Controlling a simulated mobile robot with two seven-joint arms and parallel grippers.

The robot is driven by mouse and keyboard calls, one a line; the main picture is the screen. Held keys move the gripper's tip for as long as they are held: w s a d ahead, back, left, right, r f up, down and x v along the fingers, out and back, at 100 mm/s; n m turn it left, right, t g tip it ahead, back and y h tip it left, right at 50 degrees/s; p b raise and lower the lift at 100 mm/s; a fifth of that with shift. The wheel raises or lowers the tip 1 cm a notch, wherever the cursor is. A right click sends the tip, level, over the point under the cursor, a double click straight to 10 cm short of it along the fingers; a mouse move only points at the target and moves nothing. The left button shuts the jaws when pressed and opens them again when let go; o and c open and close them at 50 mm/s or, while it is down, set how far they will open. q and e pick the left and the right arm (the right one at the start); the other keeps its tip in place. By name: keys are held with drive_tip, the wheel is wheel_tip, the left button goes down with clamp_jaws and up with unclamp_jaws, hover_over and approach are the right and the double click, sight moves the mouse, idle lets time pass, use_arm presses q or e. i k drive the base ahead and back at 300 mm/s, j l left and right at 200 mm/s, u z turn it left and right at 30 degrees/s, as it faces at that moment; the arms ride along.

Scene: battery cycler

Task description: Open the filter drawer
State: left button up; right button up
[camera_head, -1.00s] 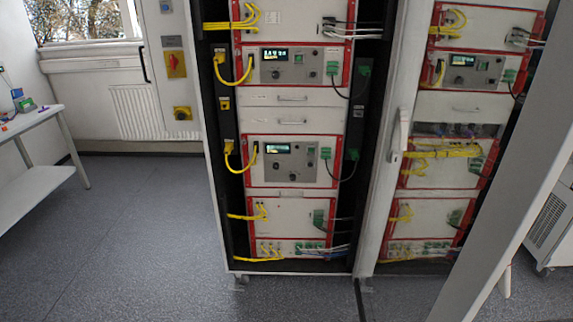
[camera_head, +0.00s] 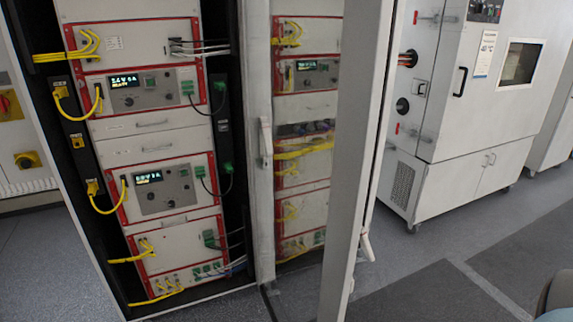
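The battery cycler rack (camera_head: 218,30) stands at the left of the head view. Between its two lit display units, two plain light-grey fronts lie flush: an upper one (camera_head: 115,129) with a small bar handle (camera_head: 151,124) and a lower one (camera_head: 115,154). Both look shut. I see no label that tells which front, if any, is the filter drawer. Neither of my grippers is in view.
A white-framed glass door (camera_head: 348,150) with a handle (camera_head: 265,142) stands right of the rack; another rack shows in or through its glass. A large white test chamber (camera_head: 455,130) stands at the right. Grey floor (camera_head: 420,265) lies free in front of it.

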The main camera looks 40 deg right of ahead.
sight(109, 128)
drive_tip(key=k+l, duration=0.25)
drive_tip(key=l, duration=0.2)
drive_tip(key=k+l, duration=0.25)
drive_tip(key=l, duration=0.2)
drive_tip(key=i+l, duration=0.1)
drive_tip(key=l, duration=0.95)
drive_tip(key=i+l, duration=0.15)
drive_tip(key=l, duration=0.15)
drive_tip(key=i+l, duration=0.1)
drive_tip(key=l, duration=0.15)
drive_tip(key=i+l, duration=0.15)
drive_tip(key=l, duration=0.15)
drive_tip(key=k+j, duration=0.1)
drive_tip(key=j, duration=0.4)
drive_tip(key=k+j, duration=0.1)
drive_tip(key=j, duration=0.35)
drive_tip(key=k+j, duration=0.1)
drive_tip(key=j, duration=0.4)
drive_tip(key=i+j, duration=0.1)
drive_tip(key=j, duration=0.45)
drive_tip(key=i+j, duration=0.1)
drive_tip(key=j, duration=0.4)
drive_tip(key=i+j, duration=0.8)
drive_tip(key=j, duration=0.15)
